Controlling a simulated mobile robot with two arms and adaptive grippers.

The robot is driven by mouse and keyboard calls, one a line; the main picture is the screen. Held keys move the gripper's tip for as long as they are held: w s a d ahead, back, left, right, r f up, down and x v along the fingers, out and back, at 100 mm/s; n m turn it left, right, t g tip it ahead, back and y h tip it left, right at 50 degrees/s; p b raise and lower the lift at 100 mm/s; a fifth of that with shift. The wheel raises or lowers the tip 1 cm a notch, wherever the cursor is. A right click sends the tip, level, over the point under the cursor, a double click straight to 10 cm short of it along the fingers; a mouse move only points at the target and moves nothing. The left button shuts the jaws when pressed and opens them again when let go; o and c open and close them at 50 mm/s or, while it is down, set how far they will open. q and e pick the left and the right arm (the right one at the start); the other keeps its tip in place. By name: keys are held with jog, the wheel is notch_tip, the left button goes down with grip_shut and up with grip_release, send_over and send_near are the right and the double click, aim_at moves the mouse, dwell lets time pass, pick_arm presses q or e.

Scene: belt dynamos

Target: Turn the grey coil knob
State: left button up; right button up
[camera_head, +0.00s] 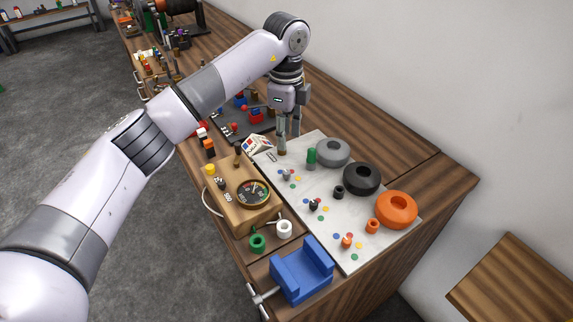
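The grey coil (332,150) is a thick ring near the far end of a pale panel (305,226). The small grey knob (287,176), ringed by coloured dots, is on the panel to the lower left of the coil. My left gripper (289,140) points down above the far left part of the panel, up from the grey knob in the picture and apart from it. Its two fingers show with a gap between them, and nothing shows in it. My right gripper is out of view.
A green cylinder (311,156) stands beside the grey coil. Black (362,177) and orange (397,207) coils follow nearer, with their own knobs. A wooden gauge box (238,210) stands left of the panel, and a blue cradle (302,271) in front.

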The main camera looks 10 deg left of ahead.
pick_arm(q)
send_over(287, 172)
notch_tip(287, 172, down, 4)
jog(key=shift+s+f+p, duration=0.15)
jog(key=shift+f+p, duration=0.05)
jog(key=shift+p, duration=0.2)
notch_tip(287, 172, down, 5)
jog(key=shift+p, duration=0.45)
notch_tip(287, 172, down, 2)
jog(key=shift+f, duration=0.6)
jog(key=c, duration=0.5)
grip_shut()
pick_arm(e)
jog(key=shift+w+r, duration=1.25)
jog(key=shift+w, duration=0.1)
